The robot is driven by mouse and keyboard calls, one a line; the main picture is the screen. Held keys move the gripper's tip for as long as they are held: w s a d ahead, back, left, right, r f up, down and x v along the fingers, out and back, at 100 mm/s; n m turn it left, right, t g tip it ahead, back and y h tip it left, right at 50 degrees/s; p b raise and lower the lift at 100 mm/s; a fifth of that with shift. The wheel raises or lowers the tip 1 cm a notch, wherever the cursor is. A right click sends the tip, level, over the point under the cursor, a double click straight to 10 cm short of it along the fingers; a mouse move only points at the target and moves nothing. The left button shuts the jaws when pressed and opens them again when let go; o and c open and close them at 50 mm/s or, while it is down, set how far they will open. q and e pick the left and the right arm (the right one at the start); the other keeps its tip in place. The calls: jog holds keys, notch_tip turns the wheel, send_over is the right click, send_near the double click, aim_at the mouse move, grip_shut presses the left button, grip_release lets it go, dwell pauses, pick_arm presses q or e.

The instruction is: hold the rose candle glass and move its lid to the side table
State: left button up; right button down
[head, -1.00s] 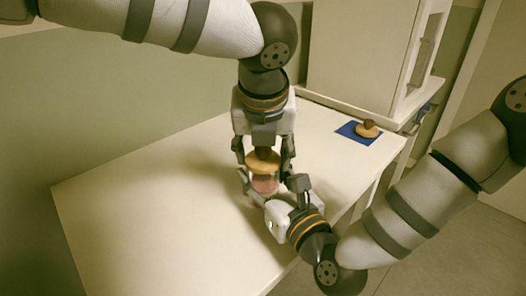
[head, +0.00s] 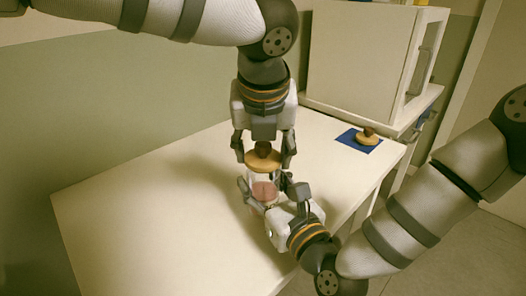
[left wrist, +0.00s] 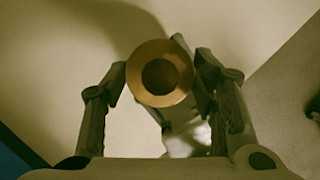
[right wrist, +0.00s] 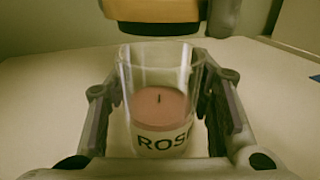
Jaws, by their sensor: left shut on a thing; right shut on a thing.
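The rose candle glass (head: 264,195) is clear, with pink wax and a label starting "ROS" that shows in the right wrist view (right wrist: 160,110). My right gripper (head: 265,188) is shut around its sides, and the glass looks upright with its top open. Its lid (head: 263,163), a pale wooden disc with a dark knob, is just above the glass, with a small gap between them. My left gripper (head: 263,153) points down and is shut on the lid. The lid also shows from above in the left wrist view (left wrist: 160,73).
A similar wooden lid (head: 367,137) with a dark knob lies on a blue mat (head: 347,134) at the table's back right. A white cabinet (head: 355,60) stands behind. The left part of the pale table (head: 130,215) is clear.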

aim_at(264, 145)
jog(key=shift+f, duration=0.1)
pick_arm(q)
jog(key=shift+r, duration=2)
pick_arm(e)
jog(key=c, duration=0.7)
grip_release()
